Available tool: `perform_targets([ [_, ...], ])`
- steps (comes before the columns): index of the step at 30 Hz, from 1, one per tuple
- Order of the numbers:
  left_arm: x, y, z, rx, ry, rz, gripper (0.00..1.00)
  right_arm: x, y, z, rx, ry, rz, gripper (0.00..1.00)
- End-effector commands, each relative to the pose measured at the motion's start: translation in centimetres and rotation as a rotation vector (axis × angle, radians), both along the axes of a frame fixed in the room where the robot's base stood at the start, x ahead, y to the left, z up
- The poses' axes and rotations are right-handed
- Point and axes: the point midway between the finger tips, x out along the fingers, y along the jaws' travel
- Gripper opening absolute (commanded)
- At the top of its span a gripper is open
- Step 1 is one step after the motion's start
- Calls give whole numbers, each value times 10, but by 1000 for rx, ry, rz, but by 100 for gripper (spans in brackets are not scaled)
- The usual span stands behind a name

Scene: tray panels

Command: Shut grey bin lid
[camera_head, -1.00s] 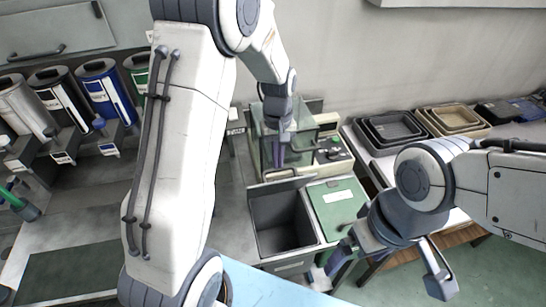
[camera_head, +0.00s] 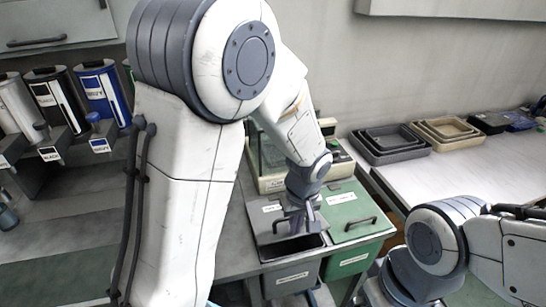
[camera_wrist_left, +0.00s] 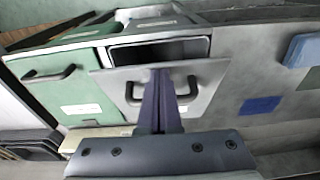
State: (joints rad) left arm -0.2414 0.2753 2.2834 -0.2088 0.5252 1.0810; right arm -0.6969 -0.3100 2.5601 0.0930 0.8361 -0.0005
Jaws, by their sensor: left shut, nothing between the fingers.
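The grey bin (camera_head: 291,279) stands beside the green bin. Its grey lid (camera_head: 264,207) is partly lowered. A dark opening shows between the lid and the front rim. My left gripper (camera_head: 297,224) is shut and empty, at the lid. In the left wrist view the shut fingers (camera_wrist_left: 160,104) lie across the middle of the lid (camera_wrist_left: 207,76) and its dark handle, hiding part of both. I cannot tell whether they touch it. The dark gap shows beyond the lid edge. My right arm is at the lower right; its fingers are out of view.
The green bin (camera_head: 346,262) has its green lid (camera_head: 345,212) shut, with a dark handle. A glass-sided machine stands behind the bins. A white table (camera_head: 452,175) with stacked trays (camera_head: 390,140) is at the right. Several canisters (camera_head: 100,92) stand at the left.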

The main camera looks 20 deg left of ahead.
Motion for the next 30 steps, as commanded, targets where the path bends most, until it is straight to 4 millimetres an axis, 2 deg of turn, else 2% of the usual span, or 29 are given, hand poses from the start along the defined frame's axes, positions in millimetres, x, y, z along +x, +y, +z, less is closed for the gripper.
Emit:
perform_targets([
  [1,-1,-2,-13,0,2,-2,0,0,0,-12,0,0,0,100],
  [9,-4,-8,-34,0,1,0,0,0,0,-30,0,0,0,100],
  [30,-4,-9,-40,0,1,2,0,0,0,-35,0,0,0,100],
])
